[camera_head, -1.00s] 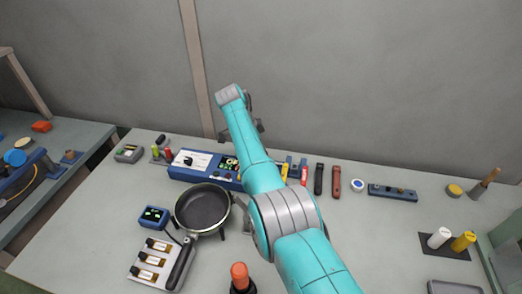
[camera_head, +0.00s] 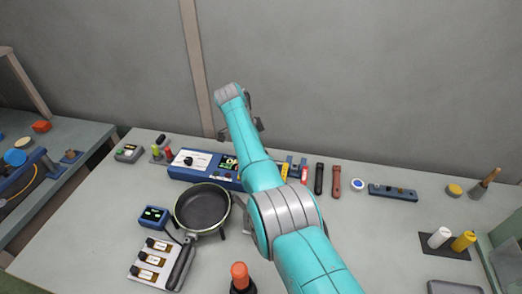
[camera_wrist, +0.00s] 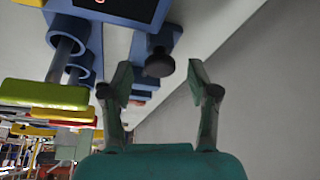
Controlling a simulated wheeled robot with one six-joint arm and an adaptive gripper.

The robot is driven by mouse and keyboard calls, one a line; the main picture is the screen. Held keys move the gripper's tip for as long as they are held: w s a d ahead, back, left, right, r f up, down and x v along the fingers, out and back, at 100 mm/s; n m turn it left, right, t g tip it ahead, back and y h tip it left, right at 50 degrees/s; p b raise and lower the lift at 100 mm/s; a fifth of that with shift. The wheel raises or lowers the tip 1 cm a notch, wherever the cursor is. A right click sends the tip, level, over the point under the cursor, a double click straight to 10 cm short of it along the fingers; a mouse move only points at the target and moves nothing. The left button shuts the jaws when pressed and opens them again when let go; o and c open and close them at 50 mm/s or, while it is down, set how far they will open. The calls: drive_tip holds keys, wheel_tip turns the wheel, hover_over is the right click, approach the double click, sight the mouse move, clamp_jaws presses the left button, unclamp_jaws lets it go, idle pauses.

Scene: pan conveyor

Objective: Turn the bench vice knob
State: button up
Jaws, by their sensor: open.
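In the wrist view a round dark knob (camera_wrist: 159,63) on a short dark stem sticks out of a blue fixture (camera_wrist: 137,47). In the head view my gripper (camera_head: 256,126) is at the arm's far end, above the back of the bench. The knob cannot be made out there; my arm covers part of that area.
A pan (camera_head: 203,208) stands left of my arm. A long blue panel (camera_head: 205,177) lies behind it. Several tools, including a red-brown one (camera_head: 336,182), lie right of the arm. An orange-topped item (camera_head: 239,272) stands at the front.

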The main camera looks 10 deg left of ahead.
drive_tip(key=v, duration=1.1)
drive_tip(key=shift+r, duration=0.2)
drive_tip(key=shift+a, duration=0.1)
drive_tip(key=d+f+n+y, duration=0.1)
drive_tip(key=d+n+y, duration=0.35)
drive_tip(key=n, duration=0.95)
drive_tip(key=d+f+n+y, duration=0.1)
drive_tip(key=d+n+y, duration=0.35)
drive_tip(key=n, duration=0.85)
drive_tip(key=shift+t+h, duration=0.3)
drive_tip(key=x, duration=0.9)
drive_tip(key=shift+s+a+f, duration=0.1)
drive_tip(key=shift+f, duration=0.3)
